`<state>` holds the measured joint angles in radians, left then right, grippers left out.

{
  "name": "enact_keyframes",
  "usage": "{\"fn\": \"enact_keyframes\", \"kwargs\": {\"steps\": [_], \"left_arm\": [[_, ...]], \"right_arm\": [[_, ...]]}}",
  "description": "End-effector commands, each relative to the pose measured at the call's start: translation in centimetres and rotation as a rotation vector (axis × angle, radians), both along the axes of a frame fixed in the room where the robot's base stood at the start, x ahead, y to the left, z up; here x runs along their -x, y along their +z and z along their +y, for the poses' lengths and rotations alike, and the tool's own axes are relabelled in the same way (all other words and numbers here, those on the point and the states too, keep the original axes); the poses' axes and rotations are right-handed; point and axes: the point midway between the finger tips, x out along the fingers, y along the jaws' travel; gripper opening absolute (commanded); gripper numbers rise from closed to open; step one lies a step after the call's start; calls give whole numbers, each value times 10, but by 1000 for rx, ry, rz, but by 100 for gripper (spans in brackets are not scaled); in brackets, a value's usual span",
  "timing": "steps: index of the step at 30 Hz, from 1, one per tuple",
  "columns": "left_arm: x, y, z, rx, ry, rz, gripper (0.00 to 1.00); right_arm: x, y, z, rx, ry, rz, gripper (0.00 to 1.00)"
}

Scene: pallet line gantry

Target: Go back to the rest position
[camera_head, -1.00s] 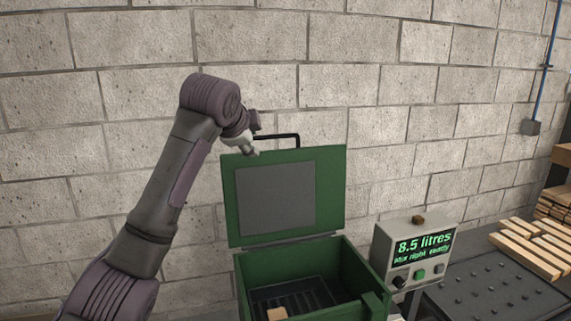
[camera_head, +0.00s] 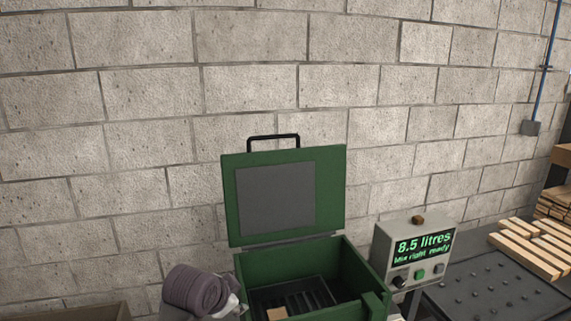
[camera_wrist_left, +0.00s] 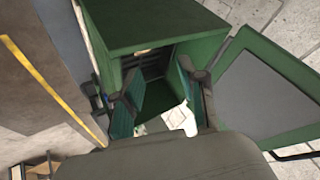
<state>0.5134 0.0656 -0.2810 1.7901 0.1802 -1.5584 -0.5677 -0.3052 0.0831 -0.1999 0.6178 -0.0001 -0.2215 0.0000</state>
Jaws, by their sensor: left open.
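My left arm is low in the head view, and part of its wrist (camera_head: 200,290) shows at the bottom edge, left of the green box (camera_head: 350,265). The fingertips are cut off there. In the left wrist view my left gripper (camera_wrist_left: 158,95) is open, with nothing seen held between its fingers. The green box (camera_wrist_left: 155,32) shows beyond the fingers. Its lid (camera_head: 330,195) stands open with a black handle on top, and it also shows at the right of the left wrist view (camera_wrist_left: 275,95). My right gripper is out of view.
A grey display unit (camera_head: 408,278) reading "8.5 litres" stands right of the box. Beyond it are a dark studded surface (camera_head: 480,290) and wooden slats (camera_head: 530,245). A block wall (camera_head: 150,100) stands behind. A light wooden block (camera_head: 277,313) lies inside the box.

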Motion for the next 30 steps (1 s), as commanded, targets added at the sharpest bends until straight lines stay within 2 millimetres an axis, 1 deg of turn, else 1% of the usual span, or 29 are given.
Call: {"fn": "enact_keyframes", "kwargs": {"steps": [1, 2, 3, 5, 6, 9, 12, 15, 18, 27, 28, 30], "left_arm": [[31, -34, 7, 33, 51, 52, 41], [48, -49, 12, 51, 85, 79, 41], [71, -68, 18, 76, 131, 113, 41], [108, -93, 27, 106, 203, 164, 41], [133, -107, 33, 125, 251, 196, 41], [184, -129, 47, 156, 352, 257, 41], [223, -140, 57, 172, 429, 298, 41], [254, -146, 65, 184, 490, 332, 41], [281, -150, 71, 190, 544, 361, 41], [348, -149, 89, 196, 678, 424, 41], [353, -151, 90, 196, 688, 430, 41], [344, -175, 88, 194, 684, 434, 41]], "right_arm": [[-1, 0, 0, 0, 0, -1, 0], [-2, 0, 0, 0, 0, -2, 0], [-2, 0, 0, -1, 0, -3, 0], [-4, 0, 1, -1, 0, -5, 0], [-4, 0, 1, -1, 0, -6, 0], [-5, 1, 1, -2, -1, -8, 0], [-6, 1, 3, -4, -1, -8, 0], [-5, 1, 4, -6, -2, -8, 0], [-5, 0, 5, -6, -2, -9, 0], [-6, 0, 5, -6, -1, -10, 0], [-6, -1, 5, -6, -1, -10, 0], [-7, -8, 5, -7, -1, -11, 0]]}}
